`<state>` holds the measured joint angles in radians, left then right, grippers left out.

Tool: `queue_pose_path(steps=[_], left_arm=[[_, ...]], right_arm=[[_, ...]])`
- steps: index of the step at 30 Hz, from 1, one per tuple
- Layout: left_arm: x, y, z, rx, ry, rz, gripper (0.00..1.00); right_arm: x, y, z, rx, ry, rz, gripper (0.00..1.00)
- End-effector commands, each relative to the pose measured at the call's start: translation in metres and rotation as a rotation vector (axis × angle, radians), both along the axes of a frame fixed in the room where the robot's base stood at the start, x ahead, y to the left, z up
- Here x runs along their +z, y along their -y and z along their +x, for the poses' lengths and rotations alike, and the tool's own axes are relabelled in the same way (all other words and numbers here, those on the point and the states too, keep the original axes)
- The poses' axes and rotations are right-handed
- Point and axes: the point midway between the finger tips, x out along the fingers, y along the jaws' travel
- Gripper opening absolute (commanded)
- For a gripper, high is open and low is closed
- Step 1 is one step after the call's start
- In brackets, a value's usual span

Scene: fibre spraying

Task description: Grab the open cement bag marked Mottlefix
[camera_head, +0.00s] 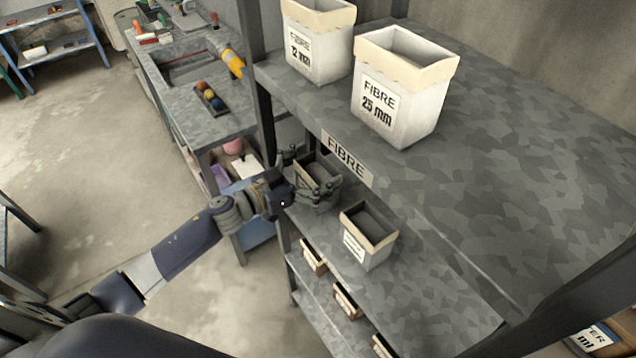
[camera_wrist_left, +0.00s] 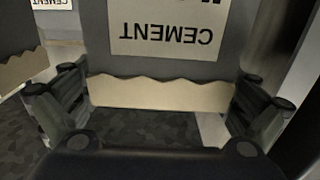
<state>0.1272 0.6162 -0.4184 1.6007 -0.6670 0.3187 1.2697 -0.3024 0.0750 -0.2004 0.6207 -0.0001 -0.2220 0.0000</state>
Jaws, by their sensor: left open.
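An open dark grey bag with a beige folded rim (camera_head: 316,171) stands on the shelf below the FIBRE sign. In the left wrist view the bag (camera_wrist_left: 165,62) appears upside down, with a label reading CEMENT; the name line is cut off at the frame's top edge, so I cannot read it. My left gripper (camera_head: 305,181) is open, its fingers on either side of this bag. In the left wrist view the fingers (camera_wrist_left: 160,105) flank the rim, with gaps visible. My right gripper is not in view.
A second open bag (camera_head: 369,236) stands close by on the same shelf, its label unreadable. Fibre bags marked 12 mm (camera_head: 318,42) and 25 mm (camera_head: 400,95) stand on the shelf above. More bags (camera_head: 347,300) sit lower. The shelf post (camera_head: 262,120) is near my gripper.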

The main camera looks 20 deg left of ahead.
Motion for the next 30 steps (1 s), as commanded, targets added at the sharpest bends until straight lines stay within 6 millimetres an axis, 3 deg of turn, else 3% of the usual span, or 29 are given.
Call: queue_pose_path(steps=[4,15,30], left_arm=[[0.000,0.000,0.000,0.000,0.000,0.000,1.00],[-0.001,-0.001,0.000,0.000,0.000,0.001,0.16],[0.007,-0.001,0.000,-0.001,0.005,0.002,0.16]], right_arm=[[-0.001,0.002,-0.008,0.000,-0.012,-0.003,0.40],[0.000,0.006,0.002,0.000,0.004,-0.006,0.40],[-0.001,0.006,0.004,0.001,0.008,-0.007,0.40]])
